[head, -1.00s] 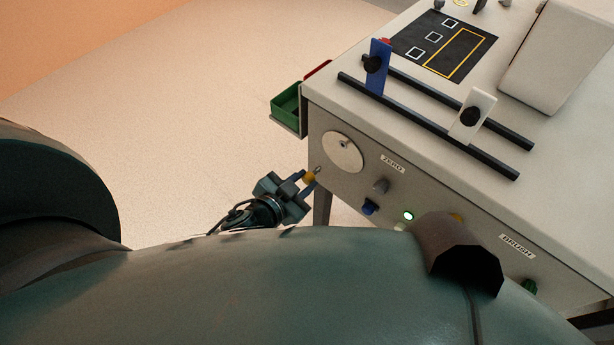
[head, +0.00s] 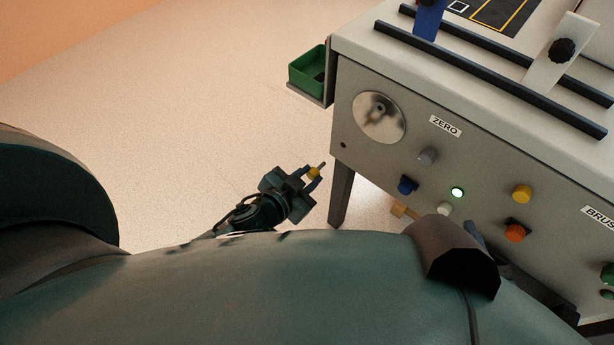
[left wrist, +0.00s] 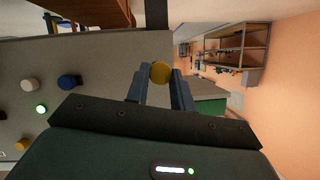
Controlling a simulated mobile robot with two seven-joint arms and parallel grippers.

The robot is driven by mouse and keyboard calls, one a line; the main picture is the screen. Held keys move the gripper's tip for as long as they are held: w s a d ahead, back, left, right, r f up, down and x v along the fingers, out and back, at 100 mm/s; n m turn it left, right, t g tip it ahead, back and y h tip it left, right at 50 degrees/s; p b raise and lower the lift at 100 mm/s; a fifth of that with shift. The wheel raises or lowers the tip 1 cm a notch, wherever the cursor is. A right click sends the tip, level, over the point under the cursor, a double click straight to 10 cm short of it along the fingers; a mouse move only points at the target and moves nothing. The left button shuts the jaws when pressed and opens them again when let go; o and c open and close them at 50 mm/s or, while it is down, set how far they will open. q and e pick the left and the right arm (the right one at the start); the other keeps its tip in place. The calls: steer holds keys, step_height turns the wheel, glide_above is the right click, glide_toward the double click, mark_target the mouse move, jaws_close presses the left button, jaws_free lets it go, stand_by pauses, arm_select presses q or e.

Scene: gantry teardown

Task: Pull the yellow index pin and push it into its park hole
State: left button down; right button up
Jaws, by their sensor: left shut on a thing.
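The yellow index pin (head: 315,173) is held between the fingers of my left gripper (head: 311,178), its thin metal shaft pointing up and right. The pin is in the air, apart from the bench's front panel. In the left wrist view, the pin's round yellow head (left wrist: 160,72) sits between the two fingertips (left wrist: 160,80). A small dark hole (head: 344,145) shows in the panel's left part, below and left of the round metal disc (head: 379,118). I cannot tell whether this is the park hole. My right gripper is out of view.
The panel carries a grey knob (head: 428,156), a blue knob (head: 407,185), a lit green lamp (head: 457,193), a yellow knob (head: 521,194) and an orange knob (head: 515,232). A green bin (head: 308,72) hangs at the bench's left side. Floor left of the bench leg (head: 340,195) is clear.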

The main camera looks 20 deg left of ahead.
arm_select(q)
steer(key=shift+r, duration=0.1)
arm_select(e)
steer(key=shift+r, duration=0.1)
arm_select(q)
glide_toward(342, 146)
steer(key=shift+w+f+p, duration=0.15)
steer(key=shift+w+f, duration=0.25)
steer(key=shift+f, duration=0.2)
steer(key=shift+w+f+p, duration=0.15)
steer(key=shift+w+f, duration=0.2)
steer(key=shift+f, duration=0.25)
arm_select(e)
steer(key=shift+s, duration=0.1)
arm_select(q)
steer(key=shift+w, duration=0.2)
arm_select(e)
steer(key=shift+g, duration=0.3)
arm_select(q)
steer(key=shift+w+d, duration=0.15)
steer(key=shift+w, duration=0.15)
steer(key=shift+w+d, duration=0.15)
steer(key=shift+w, duration=0.15)
